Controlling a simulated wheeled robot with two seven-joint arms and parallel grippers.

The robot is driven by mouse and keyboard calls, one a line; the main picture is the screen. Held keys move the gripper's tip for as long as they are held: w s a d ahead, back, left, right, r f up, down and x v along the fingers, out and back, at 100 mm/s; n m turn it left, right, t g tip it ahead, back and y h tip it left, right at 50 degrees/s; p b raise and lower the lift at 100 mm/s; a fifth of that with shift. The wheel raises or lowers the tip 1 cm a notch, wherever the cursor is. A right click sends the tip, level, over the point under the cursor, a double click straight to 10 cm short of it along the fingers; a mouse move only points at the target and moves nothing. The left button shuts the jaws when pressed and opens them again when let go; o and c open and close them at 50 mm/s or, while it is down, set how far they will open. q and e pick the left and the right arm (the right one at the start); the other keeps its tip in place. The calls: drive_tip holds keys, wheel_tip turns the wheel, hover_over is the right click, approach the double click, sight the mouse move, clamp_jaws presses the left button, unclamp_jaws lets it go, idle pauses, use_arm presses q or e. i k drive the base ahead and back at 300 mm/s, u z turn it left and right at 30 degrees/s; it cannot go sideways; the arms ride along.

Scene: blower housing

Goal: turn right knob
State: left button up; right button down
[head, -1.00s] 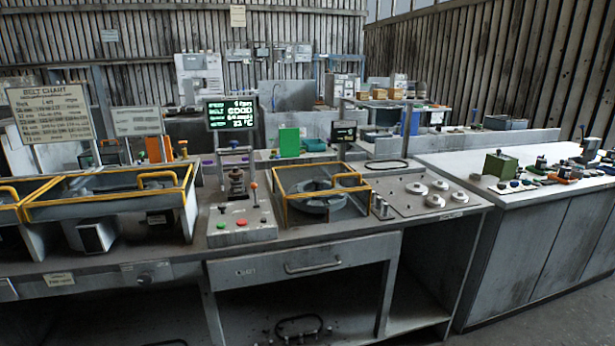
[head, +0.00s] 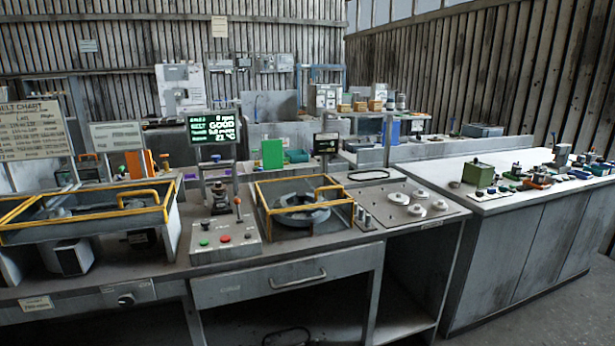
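A dark round knob (head: 126,299) sits on a light grey panel on the front face of the long workbench (head: 178,268), at the lower left of the head view. It is below the left yellow-railed tray (head: 85,213). No other knob shows on the front face, and any further left is outside the picture. Neither of my grippers is in view.
A control box (head: 224,241) with green and red buttons and a red-topped lever stands mid-bench. A yellow-railed housing (head: 304,208) is beside it, then a plate with several pale discs (head: 420,192). A drawer (head: 287,282) is below. Open floor (head: 560,310) lies at right.

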sight(126, 300)
drive_tip(key=u, duration=1.2)
drive_tip(key=i, duration=0.35)
drive_tip(key=z, duration=1.2)
